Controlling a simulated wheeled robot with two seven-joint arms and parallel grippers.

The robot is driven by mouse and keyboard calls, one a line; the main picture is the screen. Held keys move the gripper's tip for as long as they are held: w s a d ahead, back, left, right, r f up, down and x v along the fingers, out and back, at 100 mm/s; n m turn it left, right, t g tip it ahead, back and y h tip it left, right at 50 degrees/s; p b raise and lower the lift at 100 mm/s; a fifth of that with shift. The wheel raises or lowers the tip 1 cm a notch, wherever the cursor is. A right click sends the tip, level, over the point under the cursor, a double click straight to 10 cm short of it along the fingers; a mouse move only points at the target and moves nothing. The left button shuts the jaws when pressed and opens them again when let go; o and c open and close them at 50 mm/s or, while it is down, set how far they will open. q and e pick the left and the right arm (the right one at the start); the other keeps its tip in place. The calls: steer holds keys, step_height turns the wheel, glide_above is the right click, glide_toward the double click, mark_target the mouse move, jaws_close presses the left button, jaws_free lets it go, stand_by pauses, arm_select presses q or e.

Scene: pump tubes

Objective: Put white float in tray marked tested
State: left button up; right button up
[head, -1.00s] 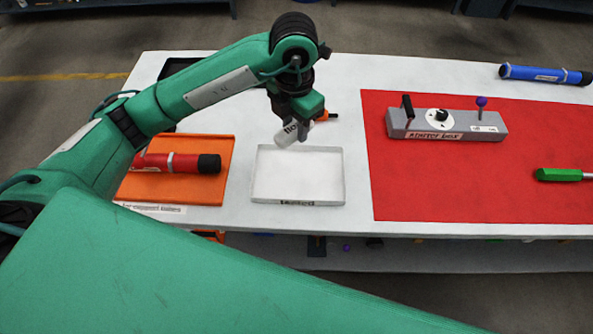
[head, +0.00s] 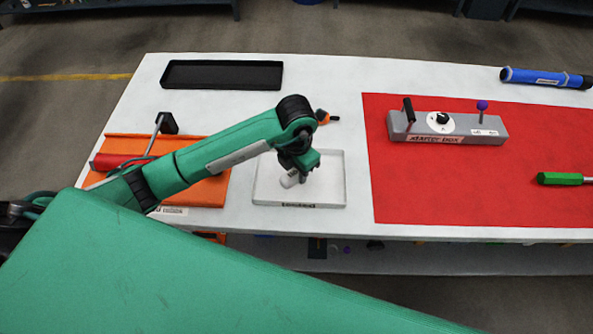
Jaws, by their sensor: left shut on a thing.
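The white float (head: 290,180) is a small white cylinder, tilted, low over or in the left part of the white tray marked tested (head: 325,197); I cannot tell whether it touches the tray floor. My left gripper (head: 296,173) is over that tray and shut on the float, hiding part of it. The tray's label shows on its front wall. My right gripper is not in view.
A black tray (head: 222,75) lies at the back left. An orange-handled tool (head: 324,117) lies behind the white tray. A grey starter box (head: 445,128) and green-handled screwdriver (head: 560,179) are on the red mat (head: 430,190).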

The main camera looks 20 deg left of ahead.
arm_select(q)
steer(key=shift+f, duration=0.9)
steer(key=o, duration=0.5)
steer(key=shift+f, duration=0.1)
steer(key=o, duration=0.4)
steer(key=shift+o, duration=0.4)
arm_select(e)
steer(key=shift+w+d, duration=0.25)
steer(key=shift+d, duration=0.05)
